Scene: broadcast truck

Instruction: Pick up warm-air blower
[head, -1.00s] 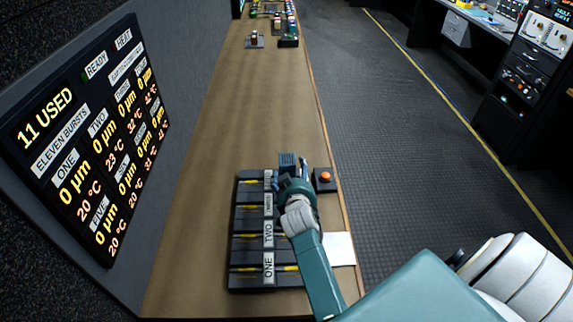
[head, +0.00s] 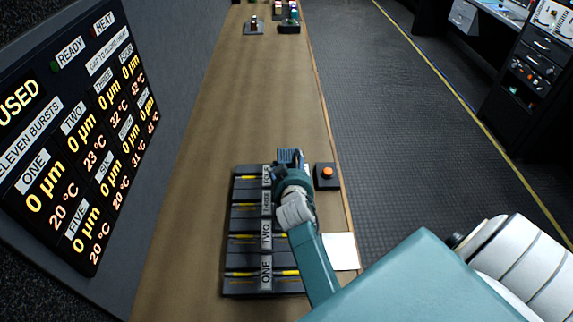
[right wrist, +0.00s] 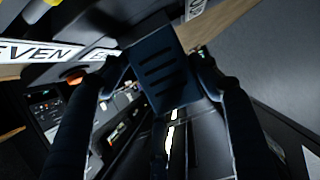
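The warm-air blower, a dark blue block with slots in its face, is between the two fingers of my right gripper (right wrist: 160,82) in the right wrist view, with a fingertip against each side. The slotted face of the blower (right wrist: 165,68) faces that camera. In the head view the blower (head: 290,157) shows as a small blue piece at the tip of my right gripper (head: 290,170), over the far right end of the labelled black rack. My arm and hand hide part of the rack. How far the blower is above the rack cannot be told. My left gripper is not in view.
The black rack (head: 240,240) has several slots with yellow strips and number labels. A box with an orange button (head: 327,172) and a white card (head: 341,251) lie along the counter's right edge. A display (head: 80,140) stands left. The brown counter (head: 255,100) beyond is mostly clear.

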